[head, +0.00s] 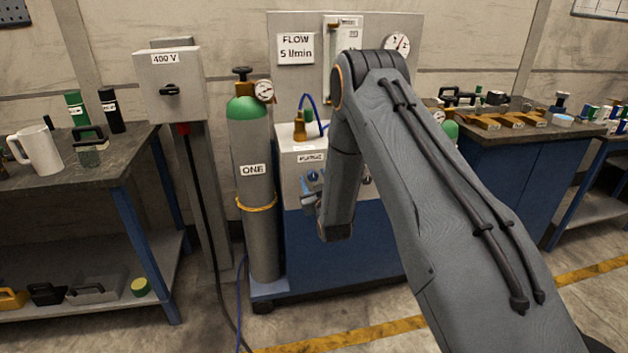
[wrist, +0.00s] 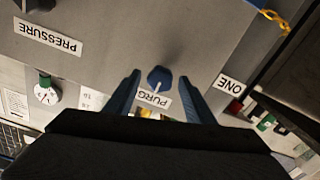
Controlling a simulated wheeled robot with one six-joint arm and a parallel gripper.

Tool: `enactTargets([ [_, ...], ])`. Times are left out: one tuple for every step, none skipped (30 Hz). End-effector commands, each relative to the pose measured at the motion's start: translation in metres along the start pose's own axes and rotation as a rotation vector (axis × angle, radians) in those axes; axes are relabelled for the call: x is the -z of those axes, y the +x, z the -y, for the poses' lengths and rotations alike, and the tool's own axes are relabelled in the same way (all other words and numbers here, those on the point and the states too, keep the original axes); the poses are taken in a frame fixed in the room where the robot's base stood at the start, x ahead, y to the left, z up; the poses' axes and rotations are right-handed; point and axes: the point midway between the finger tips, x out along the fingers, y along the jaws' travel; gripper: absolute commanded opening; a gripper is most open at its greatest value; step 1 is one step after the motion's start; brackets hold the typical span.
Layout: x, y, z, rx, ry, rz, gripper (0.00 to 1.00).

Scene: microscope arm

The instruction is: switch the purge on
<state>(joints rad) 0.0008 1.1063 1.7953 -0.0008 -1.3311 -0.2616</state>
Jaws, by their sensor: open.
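The purge knob (wrist: 159,76) is a small dark blue knob on the grey panel. Its white pointer line aims toward the purge label (wrist: 153,99), which reads upside down in the wrist view. In the head view the knob (head: 313,176) sits under the purge label (head: 311,158), left of my arm. My gripper (wrist: 160,80) is open, its two blue fingers on either side of the knob in the picture. The fingers look apart from the knob; I cannot tell how far they are from the panel. The gripper also shows at the panel front in the head view (head: 309,193).
The pressure label (wrist: 48,36) and a dark knob (wrist: 38,4) are on the same panel. The cylinder marked ONE (head: 253,190) stands close at the left. A 400 V box (head: 168,85) is further left. My arm hides the panel's right part.

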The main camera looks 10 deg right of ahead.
Motion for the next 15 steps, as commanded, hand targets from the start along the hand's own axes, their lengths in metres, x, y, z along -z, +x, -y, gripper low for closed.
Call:
enactTargets([
  [0.0, -0.0001, 0.0, 0.0, 0.0, 0.0, 0.49],
  [0.0, -0.0001, 0.0, 0.0, 0.0, 0.0, 0.46],
  [0.0, -0.0002, 0.0, 0.0, 0.0, 0.0, 0.39],
  [0.0, -0.0002, 0.0, 0.0, 0.0, 0.0, 0.34],
  [0.0, -0.0002, 0.0, 0.0, 0.0, 0.0, 0.29],
  [0.0, -0.0002, 0.0001, 0.0, 0.0, 0.0, 0.22],
  [0.0, -0.0003, 0.0001, 0.0, 0.0, 0.0, 0.17],
  [0.0, -0.0003, 0.0001, 0.0, 0.0, 0.0, 0.12],
  [0.0, -0.0003, 0.0001, 0.0, 0.0, 0.0, 0.08],
  [0.0, -0.0003, 0.0001, 0.0, 0.0, 0.0, 0.08],
  [0.0, -0.0003, 0.0001, 0.0, 0.001, 0.0, 0.08],
  [0.0, -0.0003, 0.0001, 0.0, 0.002, 0.0, 0.08],
  [-0.0001, -0.0003, 0.0001, 0.0, 0.004, 0.0, 0.08],
  [-0.0001, -0.0003, 0.0001, 0.0, 0.007, 0.0, 0.08],
  [-0.0001, -0.0003, 0.0001, 0.0, 0.014, 0.0, 0.08],
])
